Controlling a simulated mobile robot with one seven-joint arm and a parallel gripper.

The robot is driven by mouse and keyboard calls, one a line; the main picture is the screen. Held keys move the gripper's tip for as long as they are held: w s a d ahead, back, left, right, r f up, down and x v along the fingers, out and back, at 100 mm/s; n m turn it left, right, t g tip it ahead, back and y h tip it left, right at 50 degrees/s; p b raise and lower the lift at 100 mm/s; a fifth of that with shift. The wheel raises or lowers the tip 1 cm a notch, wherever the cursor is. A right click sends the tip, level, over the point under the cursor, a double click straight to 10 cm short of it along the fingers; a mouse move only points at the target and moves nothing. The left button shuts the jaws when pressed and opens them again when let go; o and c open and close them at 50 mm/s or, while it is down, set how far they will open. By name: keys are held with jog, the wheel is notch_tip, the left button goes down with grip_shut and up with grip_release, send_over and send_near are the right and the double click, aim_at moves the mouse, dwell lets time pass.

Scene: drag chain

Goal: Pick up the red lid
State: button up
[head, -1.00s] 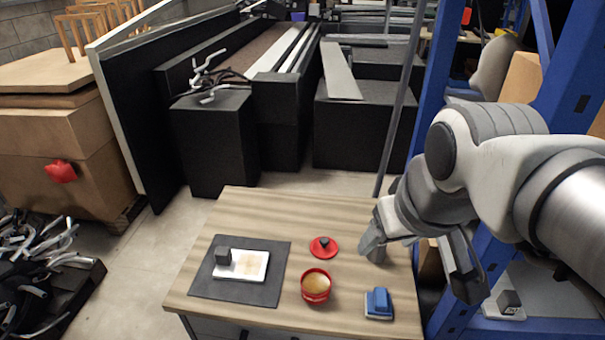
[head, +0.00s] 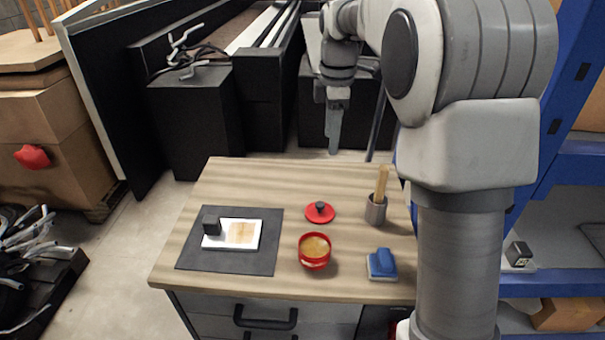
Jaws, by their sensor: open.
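The red lid (head: 320,213) lies flat on the wooden table, with a dark knob on top. It is behind the red bowl (head: 314,252), which stands upright and holds something yellowish-brown. My gripper (head: 334,150) hangs above the table's far edge, pointing down, apart from the lid and farther back in the picture. It is seen edge-on, so its fingers overlap; it is open, and nothing shows between them.
A grey mat (head: 215,262) bears a white tray (head: 212,240) with a dark block (head: 211,224). A blue-handled brush or sponge (head: 382,263) sits at front right. A grey cup (head: 376,210) with a wooden stick stands right of the lid. The wooden table (head: 240,177) is clear at its far left.

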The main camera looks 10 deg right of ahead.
aim_at(320, 204)
jog(key=w+f+n, duration=0.1)
jog(key=f, duration=0.6)
jog(key=w+f+n+b, duration=0.1)
jog(key=w+f, duration=0.1)
jog(key=f, duration=0.6)
jog(key=w+f+n+b, duration=0.1)
jog(key=f, duration=0.7)
jog(key=shift+w+a+g, duration=0.15)
jog(key=shift+a+g, duration=0.25)
grip_shut()
